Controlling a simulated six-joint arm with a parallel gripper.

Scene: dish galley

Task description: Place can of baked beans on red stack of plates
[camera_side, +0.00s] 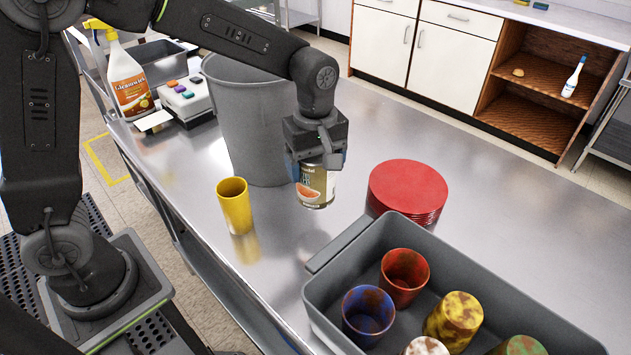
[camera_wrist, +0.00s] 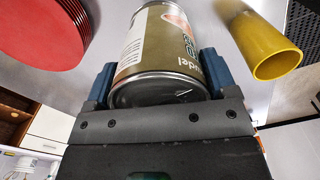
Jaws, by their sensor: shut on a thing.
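My gripper (camera_side: 318,158) is shut on a can (camera_side: 316,188) with a brown-gold and white label and an orange fruit-like picture. In the wrist view the can (camera_wrist: 158,50) sits between the blue fingers of my gripper (camera_wrist: 158,85). In the side view the can hangs upright at or just above the metal table; I cannot tell if it touches. The red stack of plates (camera_side: 408,188) stands to the right of the can, apart from it. The stack also shows at the upper left of the wrist view (camera_wrist: 40,28). Nothing lies on the stack.
A yellow cup (camera_side: 235,205) stands left of the can. A tall grey bin (camera_side: 245,120) is behind it. A grey tub (camera_side: 330,250) with several speckled cups stands in front of the plates. A spray bottle (camera_side: 128,80) is at the far left. The table (camera_side: 530,220) right of the plates is clear.

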